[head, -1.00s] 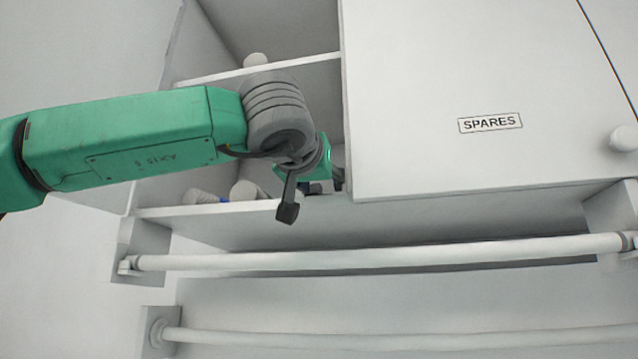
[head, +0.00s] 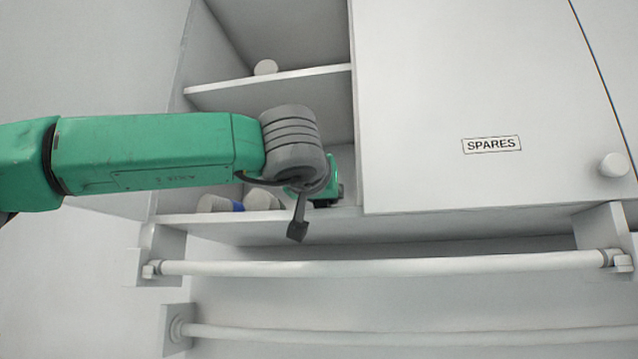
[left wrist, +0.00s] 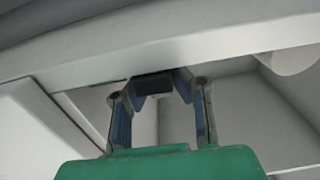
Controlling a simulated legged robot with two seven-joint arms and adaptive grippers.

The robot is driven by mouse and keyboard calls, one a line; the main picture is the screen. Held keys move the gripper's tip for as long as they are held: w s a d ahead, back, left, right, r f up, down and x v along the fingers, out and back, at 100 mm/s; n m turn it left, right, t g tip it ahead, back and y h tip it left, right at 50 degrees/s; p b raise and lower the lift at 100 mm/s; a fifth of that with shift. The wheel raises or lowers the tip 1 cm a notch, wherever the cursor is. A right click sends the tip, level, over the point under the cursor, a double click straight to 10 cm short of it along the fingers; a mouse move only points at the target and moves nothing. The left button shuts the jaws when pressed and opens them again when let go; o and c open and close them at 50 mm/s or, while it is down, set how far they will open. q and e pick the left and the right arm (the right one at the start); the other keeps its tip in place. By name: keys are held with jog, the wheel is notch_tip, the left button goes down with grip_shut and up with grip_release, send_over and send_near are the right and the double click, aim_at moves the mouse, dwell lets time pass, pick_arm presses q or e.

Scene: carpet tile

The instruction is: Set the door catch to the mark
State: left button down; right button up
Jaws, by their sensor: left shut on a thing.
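My left gripper (head: 332,193) is in the open cabinet bay by the left edge of the door, partly hidden behind my own wrist. In the left wrist view my left gripper (left wrist: 157,88) has its fingertips closed around a small dark block (left wrist: 153,84), under a pale cabinet edge. The block appears to be the door catch; its full shape is hidden by the fingers. The cabinet door (head: 430,90) bears a SPARES label and a round white knob (head: 613,165). I cannot make out a mark in either view. My right gripper is not in view.
A white cylinder (head: 265,67) stands on the upper shelf (head: 215,91). More cylinders, one with a blue band (head: 217,204), lie on the lower shelf. A white rail (head: 400,268) runs below the cabinet, with a second rail (head: 400,338) lower down.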

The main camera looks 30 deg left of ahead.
pick_arm(q)
jog(key=shift+w+a+r, duration=0.2)
jog(key=shift+w+r, duration=0.15)
jog(key=shift+w, duration=0.1)
jog(key=c, duration=1.4)
grip_release()
jog(key=shift+c, duration=0.2)
jog(key=shift+s, duration=0.5)
jog(key=shift+w+d+f, duration=0.1)
jog(key=shift+w+d, duration=0.05)
jog(key=shift+d, duration=0.1)
jog(key=v, duration=1.2)
jog(key=shift+a, duration=0.3)
